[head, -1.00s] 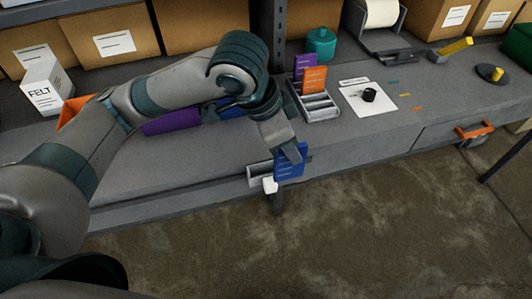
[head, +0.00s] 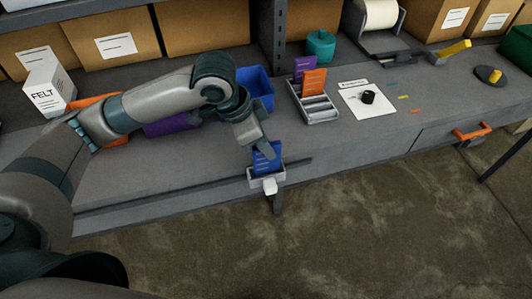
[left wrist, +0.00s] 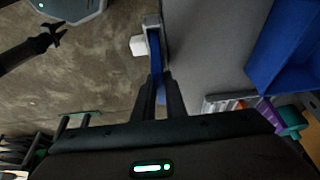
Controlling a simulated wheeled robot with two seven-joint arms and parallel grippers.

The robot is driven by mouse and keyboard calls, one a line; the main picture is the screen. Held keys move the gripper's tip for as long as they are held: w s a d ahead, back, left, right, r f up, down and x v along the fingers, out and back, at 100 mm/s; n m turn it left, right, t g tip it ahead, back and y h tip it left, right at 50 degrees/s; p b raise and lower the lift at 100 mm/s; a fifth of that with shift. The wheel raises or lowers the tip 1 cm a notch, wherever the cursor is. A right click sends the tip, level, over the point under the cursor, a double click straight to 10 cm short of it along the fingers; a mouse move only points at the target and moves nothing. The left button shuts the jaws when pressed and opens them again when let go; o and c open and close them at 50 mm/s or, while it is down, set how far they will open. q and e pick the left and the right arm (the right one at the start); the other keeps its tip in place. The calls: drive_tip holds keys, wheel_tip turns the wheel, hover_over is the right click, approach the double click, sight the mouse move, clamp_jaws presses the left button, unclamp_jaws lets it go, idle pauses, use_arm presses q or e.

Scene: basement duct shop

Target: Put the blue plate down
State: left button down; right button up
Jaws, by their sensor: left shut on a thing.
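The blue plate (head: 266,160) stands upright at the small grey holder (head: 281,176) on the bench's front edge. Its lower part is hidden behind the holder's front wall, so it appears to be inside; I cannot tell if it touches the bottom. My left gripper (head: 266,149) is shut on the plate's upper part. In the left wrist view the plate (left wrist: 155,62) shows edge-on between the fingers (left wrist: 160,88), in line with the holder (left wrist: 152,22).
A grey rack (head: 320,114) holds a purple plate (head: 306,68) and an orange plate (head: 314,81). A white block (head: 270,186) is on the holder's front.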

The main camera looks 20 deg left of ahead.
sight(266, 171)
use_arm(q)
drive_tip(key=shift+f+p, duration=0.35)
drive_tip(key=shift+f, duration=1.25)
drive_tip(key=c, duration=1.8)
unclamp_jaws()
drive_tip(key=shift+f, duration=0.1)
drive_tip(key=b+v, duration=0.1)
drive_tip(key=v, duration=1.1)
